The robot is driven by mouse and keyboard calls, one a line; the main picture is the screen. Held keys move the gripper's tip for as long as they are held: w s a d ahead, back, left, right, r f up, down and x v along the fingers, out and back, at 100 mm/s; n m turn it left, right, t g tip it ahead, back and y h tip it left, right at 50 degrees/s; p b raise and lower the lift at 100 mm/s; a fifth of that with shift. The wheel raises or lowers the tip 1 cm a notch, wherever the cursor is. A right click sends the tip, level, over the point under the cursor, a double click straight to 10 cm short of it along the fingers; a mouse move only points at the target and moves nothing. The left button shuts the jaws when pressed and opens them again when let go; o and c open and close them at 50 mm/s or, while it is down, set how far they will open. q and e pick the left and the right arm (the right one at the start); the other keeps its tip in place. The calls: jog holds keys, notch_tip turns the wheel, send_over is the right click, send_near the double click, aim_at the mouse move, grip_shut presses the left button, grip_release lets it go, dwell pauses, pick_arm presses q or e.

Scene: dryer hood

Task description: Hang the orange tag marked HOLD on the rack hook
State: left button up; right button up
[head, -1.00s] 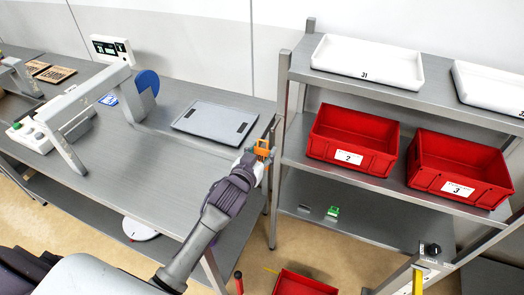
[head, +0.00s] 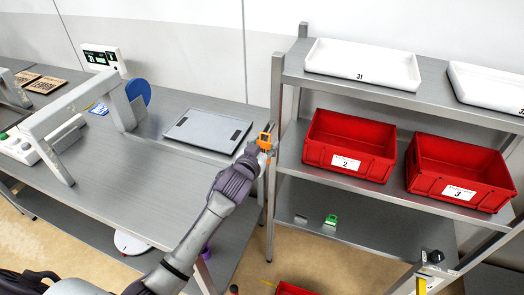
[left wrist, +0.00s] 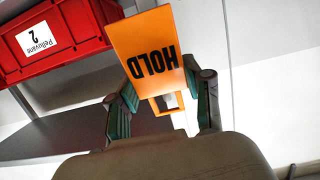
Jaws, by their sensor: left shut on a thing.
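My left gripper (head: 262,146) is shut on the orange tag (head: 266,138) and holds it up beside the front left post of the rack (head: 277,92). In the left wrist view the tag (left wrist: 146,42) stands out past the fingers (left wrist: 160,98), with HOLD in black upside down. A rectangular opening shows at the tag's near end, between the fingers. The tag looks very close to the post in the head view; I cannot tell whether they touch. I cannot make out the rack hook in either view. My right gripper is not in view.
Red bins marked 2 (head: 346,164) and 3 (head: 459,192) stand on the rack's middle shelf. White trays (head: 362,60) are on top. A small green item (head: 331,220) lies on the lower shelf. A grey tray (head: 207,128) lies on the bench left of the rack.

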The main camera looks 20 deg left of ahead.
pick_arm(q)
jog(key=shift+r+b+x, duration=0.1)
jog(key=shift+b+x, duration=0.4)
jog(key=shift+x, duration=0.3)
jog(key=shift+r+b+x, duration=0.15)
jog(key=shift+b+x, duration=0.3)
jog(key=shift+x, duration=0.4)
jog(key=shift+w+f+b, duration=0.3)
jog(key=shift+w+f, duration=0.1)
jog(key=shift+w, duration=0.25)
jog(key=o, duration=0.9)
